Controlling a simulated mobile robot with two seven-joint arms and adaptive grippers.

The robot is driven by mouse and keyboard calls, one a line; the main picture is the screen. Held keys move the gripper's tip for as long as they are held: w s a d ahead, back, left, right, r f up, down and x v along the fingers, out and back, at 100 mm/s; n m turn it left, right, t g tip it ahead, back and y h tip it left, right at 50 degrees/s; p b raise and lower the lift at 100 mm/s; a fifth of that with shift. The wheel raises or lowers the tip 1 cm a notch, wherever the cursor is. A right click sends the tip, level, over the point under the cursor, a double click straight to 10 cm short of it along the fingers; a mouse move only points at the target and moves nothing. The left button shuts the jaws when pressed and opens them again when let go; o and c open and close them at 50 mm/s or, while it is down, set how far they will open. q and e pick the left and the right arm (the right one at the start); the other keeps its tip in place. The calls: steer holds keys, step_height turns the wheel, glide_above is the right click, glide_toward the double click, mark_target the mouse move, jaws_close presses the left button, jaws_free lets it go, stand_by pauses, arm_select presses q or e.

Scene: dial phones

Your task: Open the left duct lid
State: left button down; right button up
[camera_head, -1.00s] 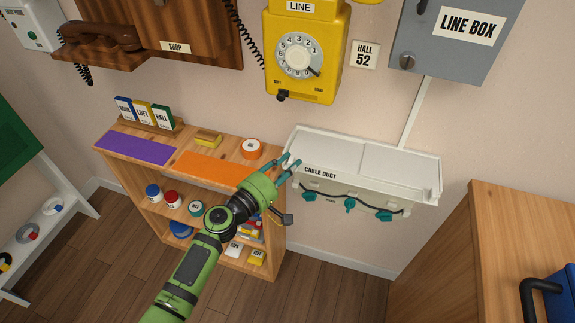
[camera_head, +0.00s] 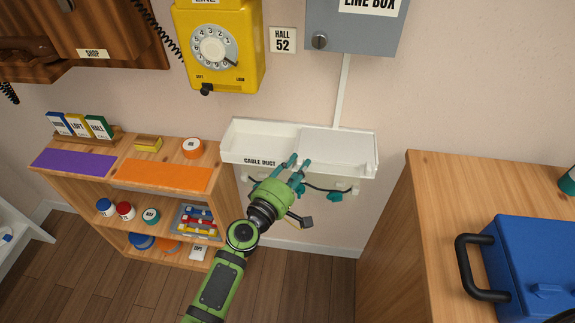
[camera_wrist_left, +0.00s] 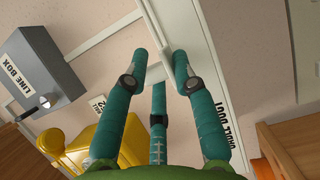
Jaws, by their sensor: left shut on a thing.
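The white cable duct (camera_head: 248,161) is on the wall, right of the shelf. Its left part shows as an open white recess (camera_head: 262,139) in the head view. A flat lid panel (camera_head: 338,145) covers the right part; I cannot tell whether the left lid lies stacked with it. My left gripper (camera_head: 300,160) is at the duct's front, near the middle, at the left edge of this panel. In the left wrist view its teal fingers (camera_wrist_left: 162,62) are closed on a narrow white piece, which looks like the lid's edge or grip. My right gripper is not in view.
The wooden shelf (camera_head: 215,190) stands left of the duct. The yellow phone (camera_head: 225,75) and the grey line box (camera_head: 352,35) hang above it. A wooden cabinet (camera_head: 432,210) with a blue case (camera_head: 530,265) stands to the right.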

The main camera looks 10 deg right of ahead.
arm_select(q)
steer(key=c, duration=1)
jaws_free()
steer(key=shift+w+r, duration=0.1)
steer(key=shift+r, duration=0.45)
steer(key=shift+c, duration=0.2)
steer(key=shift+f, duration=0.15)
steer(key=shift+f, duration=0.1)
steer(key=v, duration=1.2)
steer(key=shift+d, duration=0.1)
